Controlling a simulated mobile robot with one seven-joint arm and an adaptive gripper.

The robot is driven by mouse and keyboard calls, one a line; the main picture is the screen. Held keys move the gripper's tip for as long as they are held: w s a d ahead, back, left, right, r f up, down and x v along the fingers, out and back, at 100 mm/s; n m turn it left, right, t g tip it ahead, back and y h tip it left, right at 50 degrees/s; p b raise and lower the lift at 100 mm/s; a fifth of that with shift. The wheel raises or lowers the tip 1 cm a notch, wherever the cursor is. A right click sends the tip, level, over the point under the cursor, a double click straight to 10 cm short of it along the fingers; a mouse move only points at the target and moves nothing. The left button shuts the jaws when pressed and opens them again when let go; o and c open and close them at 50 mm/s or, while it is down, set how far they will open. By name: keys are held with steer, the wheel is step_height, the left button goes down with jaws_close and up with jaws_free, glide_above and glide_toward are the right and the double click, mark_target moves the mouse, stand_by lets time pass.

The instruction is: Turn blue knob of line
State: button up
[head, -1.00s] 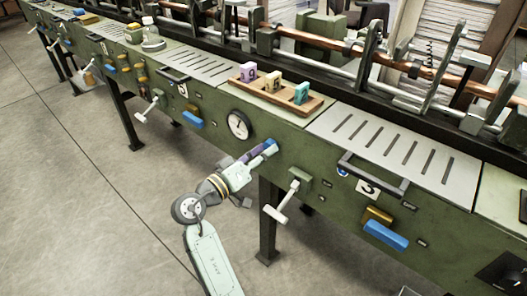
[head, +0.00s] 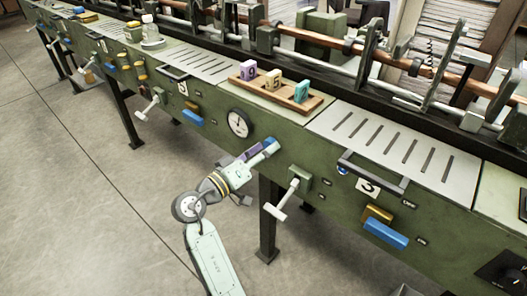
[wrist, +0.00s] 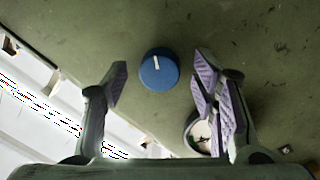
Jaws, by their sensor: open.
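The blue knob (wrist: 159,70) is round, with a white line on its face that points roughly up in the wrist view. It sits on the green front panel (wrist: 240,30). In the head view the knob (head: 271,146) shows as a small blue spot right of the dial, partly hidden by my gripper. My gripper (wrist: 162,88) is open, its purple-padded fingers one on each side of the knob with a gap on both sides. In the head view my gripper (head: 256,151) points at the panel.
A round white dial (head: 238,123) is close left of my gripper. A pale T-shaped lever (head: 287,200) sticks out to the right. A black handle (head: 372,172) and a blue block (head: 385,234) are further right. A wooden tray (head: 305,109) with numbered blocks lies above.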

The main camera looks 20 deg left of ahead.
steer(key=v, duration=1.2)
stand_by(1.8)
